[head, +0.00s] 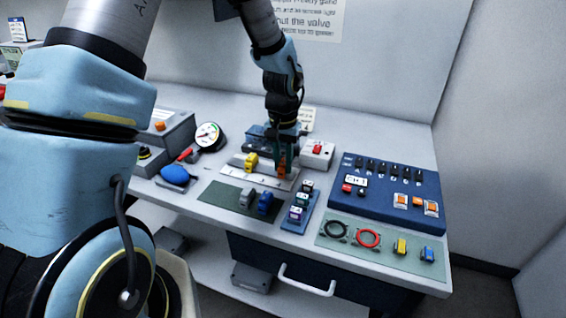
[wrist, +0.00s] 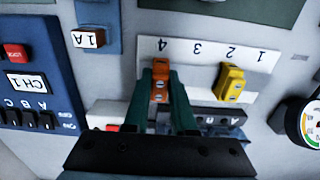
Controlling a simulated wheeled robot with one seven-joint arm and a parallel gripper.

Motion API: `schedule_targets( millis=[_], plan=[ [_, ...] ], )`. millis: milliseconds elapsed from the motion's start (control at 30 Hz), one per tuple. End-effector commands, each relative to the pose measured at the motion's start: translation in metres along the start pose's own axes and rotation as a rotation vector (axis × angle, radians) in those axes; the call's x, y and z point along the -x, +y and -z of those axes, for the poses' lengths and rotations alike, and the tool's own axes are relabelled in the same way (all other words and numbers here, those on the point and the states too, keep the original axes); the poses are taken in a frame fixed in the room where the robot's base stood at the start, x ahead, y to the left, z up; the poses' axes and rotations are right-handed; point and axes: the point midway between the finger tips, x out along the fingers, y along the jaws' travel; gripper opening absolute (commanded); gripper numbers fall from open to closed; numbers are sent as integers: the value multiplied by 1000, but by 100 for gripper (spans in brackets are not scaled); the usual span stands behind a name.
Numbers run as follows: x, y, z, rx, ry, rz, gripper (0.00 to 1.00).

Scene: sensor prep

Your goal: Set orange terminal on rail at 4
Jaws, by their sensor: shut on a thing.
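The orange terminal (head: 281,171) is between the fingers of my gripper (head: 284,155), at the right part of the rail plate (head: 262,178). In the wrist view, the orange terminal (wrist: 160,84) lines up with the printed 4 on the white label strip (wrist: 195,53). My gripper (wrist: 166,80) is shut on it, one green finger on each side. I cannot tell whether the terminal touches the rail or is just above it. A yellow terminal (wrist: 230,82) sits on the rail at 2; it also shows in the head view (head: 251,161).
A green mat (head: 222,195) in front holds a grey terminal (head: 247,196) and a blue terminal (head: 265,203). A blue rack (head: 292,224) of small labelled blocks stands close right. A white box with a red button (head: 318,153) is behind right. A gauge (head: 209,136) stands left.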

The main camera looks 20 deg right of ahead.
Motion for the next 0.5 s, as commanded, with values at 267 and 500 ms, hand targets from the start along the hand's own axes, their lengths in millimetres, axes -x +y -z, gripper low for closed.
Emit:
schedule_targets(
  millis=[267, 500],
  plan=[
    [0, 0, 0, 0, 0, 0, 41],
    [0, 0, 0, 0, 0, 0, 59]
  ],
)
